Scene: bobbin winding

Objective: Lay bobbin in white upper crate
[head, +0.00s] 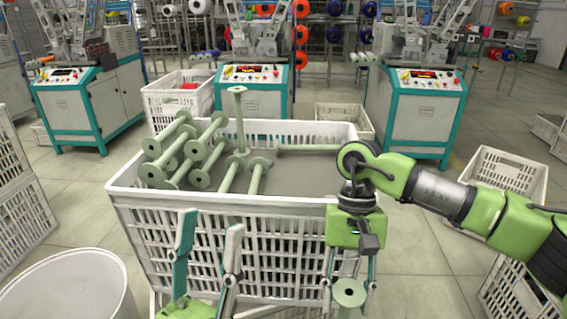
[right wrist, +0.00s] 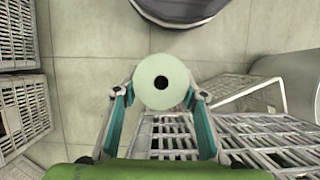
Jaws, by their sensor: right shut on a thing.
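The white upper crate (head: 280,204) stands in the middle of the head view. Several pale green bobbins lie piled in its left half, one bobbin (head: 239,118) stands upright, and one bobbin (head: 308,148) lies along the far wall. My right gripper (head: 349,284) is shut on a bobbin (head: 357,301) in front of the crate's near right corner, outside it. In the right wrist view, this bobbin (right wrist: 150,66) shows its round end with a dark hole, between the fingers. My left gripper (head: 211,225) is open and empty before the crate's front wall.
The right half of the crate floor (head: 310,172) is mostly bare. A round white bin (head: 70,285) stands at the lower left. White crates are stacked at the left edge and stand at the right (head: 508,168). Winding machines (head: 420,105) stand behind.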

